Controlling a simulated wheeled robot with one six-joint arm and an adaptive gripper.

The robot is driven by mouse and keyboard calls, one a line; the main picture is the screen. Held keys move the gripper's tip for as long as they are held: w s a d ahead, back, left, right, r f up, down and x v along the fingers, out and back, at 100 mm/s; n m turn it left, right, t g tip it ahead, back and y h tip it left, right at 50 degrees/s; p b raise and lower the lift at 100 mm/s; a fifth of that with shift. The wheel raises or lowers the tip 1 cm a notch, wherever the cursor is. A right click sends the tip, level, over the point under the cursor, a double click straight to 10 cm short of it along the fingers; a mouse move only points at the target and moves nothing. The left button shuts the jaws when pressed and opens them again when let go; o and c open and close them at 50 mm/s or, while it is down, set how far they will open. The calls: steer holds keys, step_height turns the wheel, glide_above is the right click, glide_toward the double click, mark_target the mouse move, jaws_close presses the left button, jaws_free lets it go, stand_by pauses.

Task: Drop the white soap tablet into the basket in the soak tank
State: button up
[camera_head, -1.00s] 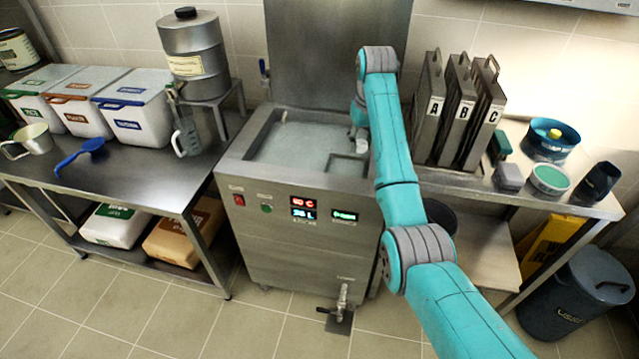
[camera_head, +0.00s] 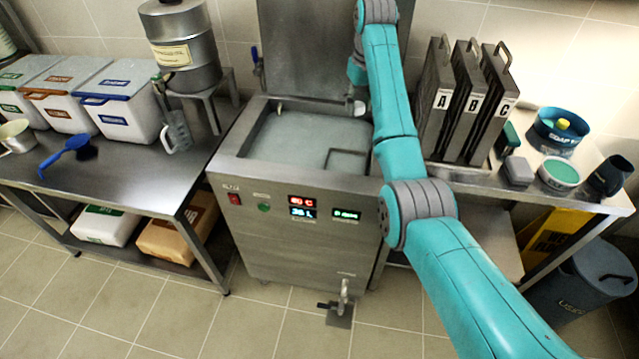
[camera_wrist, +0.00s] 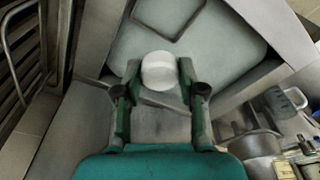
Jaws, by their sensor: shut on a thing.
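My gripper (camera_wrist: 158,78) is shut on the white soap tablet (camera_wrist: 158,68), a round white piece between the two fingertips in the wrist view. In the head view my gripper is small and partly hidden by my arm, at the back right of the soak tank (camera_head: 228,158). The tank is a steel box full of pale, cloudy liquid. The basket shows as a dark square rim (camera_head: 347,151) at the tank's right side. In the wrist view its rim (camera_wrist: 150,28) lies beyond the tablet, and the tablet appears above the liquid, outside the rim's outline.
A raised steel lid (camera_head: 310,45) stands behind the tank. Racks lettered A, B and C (camera_head: 468,100) stand close to the right of my arm.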

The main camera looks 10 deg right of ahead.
steer(key=shift+f, duration=0.5)
steer(key=o, duration=1.1)
